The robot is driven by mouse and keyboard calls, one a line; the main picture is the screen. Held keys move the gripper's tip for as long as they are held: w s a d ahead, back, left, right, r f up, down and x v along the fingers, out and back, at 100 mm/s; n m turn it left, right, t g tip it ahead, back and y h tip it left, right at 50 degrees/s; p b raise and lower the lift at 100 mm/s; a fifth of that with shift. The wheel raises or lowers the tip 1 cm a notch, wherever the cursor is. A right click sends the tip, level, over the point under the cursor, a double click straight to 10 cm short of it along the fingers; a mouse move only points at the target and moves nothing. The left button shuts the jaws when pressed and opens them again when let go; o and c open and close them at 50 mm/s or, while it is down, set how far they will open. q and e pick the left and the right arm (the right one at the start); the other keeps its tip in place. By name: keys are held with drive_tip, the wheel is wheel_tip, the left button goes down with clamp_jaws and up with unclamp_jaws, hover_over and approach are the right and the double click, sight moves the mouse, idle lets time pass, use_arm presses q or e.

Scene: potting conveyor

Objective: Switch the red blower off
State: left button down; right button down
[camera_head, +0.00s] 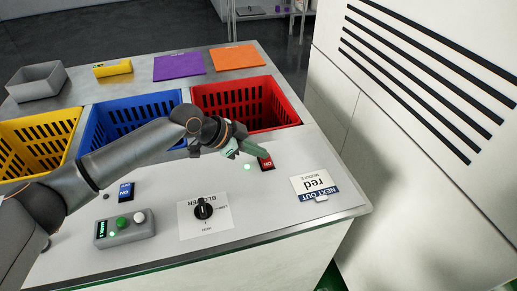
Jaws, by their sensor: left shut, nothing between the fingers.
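A small red rocker switch (266,164) with white lettering is set in the light worktop, in front of the red crate (291,118). A small green lamp (247,167) glows just left of it. My left gripper (236,150) reaches in from the left, shut and empty. Its greenish fingertips are close beside the switch, at its upper left; I cannot tell whether they touch it. A blue rocker switch (126,191) stands further left on the same worktop. My right gripper is out of view.
A black blower knob (203,209) and a control box (125,230) with green and white buttons sit near the front. A sign reading "NEXT OUT red" (315,184) stands to the right. Blue (100,128) and yellow (35,130) crates lie behind. A white cabinet (440,130) rises at right.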

use_arm(q)
drive_tip(key=shift+w+f+g, duration=0.1)
drive_tip(key=shift+f+g, duration=0.1)
drive_tip(key=shift+g, duration=0.1)
drive_tip(key=shift+w+a+f, duration=0.1)
drive_tip(key=shift+a+f, duration=0.05)
drive_tip(key=shift+s+p, duration=0.25)
drive_tip(key=shift+p, duration=0.05)
drive_tip(key=shift+s+d+p, duration=0.3)
drive_tip(key=shift+s+p, duration=0.25)
drive_tip(key=shift+p, duration=0.1)
drive_tip(key=shift+s, duration=0.1)
